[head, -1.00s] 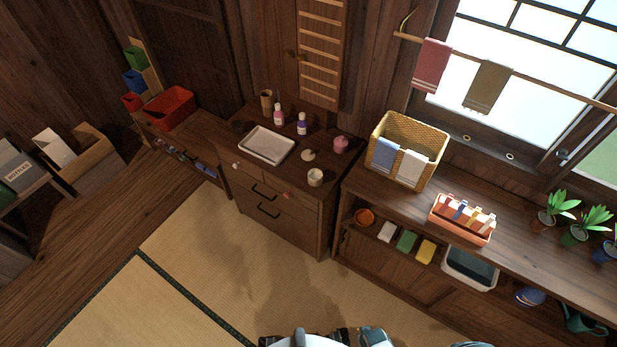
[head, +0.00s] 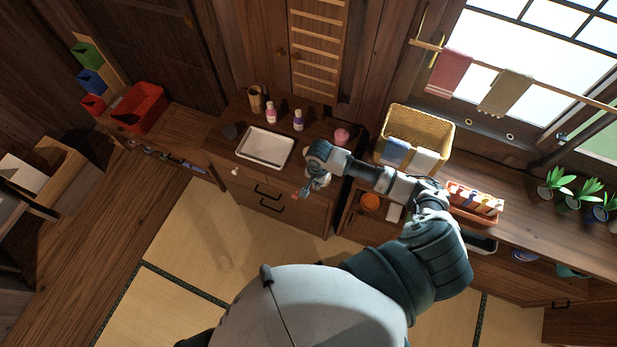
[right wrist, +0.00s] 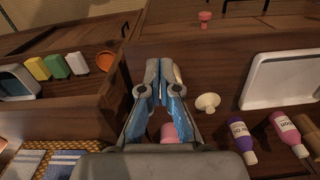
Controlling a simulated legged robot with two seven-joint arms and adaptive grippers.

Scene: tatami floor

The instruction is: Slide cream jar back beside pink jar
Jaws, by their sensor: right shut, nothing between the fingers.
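The pink jar (head: 342,136) stands at the back right of the dark wooden cabinet top. In the right wrist view the pink jar (right wrist: 169,133) shows partly, low between my finger links. My right gripper (head: 311,187) is over the cabinet's front right part; in the right wrist view its fingertips (right wrist: 162,70) are together and empty. My left gripper is out of view.
A grey-white tray (head: 246,152), a pink bottle (head: 271,113), a purple bottle (head: 298,121) and a brown cup (head: 255,100) stand on the cabinet top. A shelf unit with a wicker basket (head: 446,128) borders it at the right.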

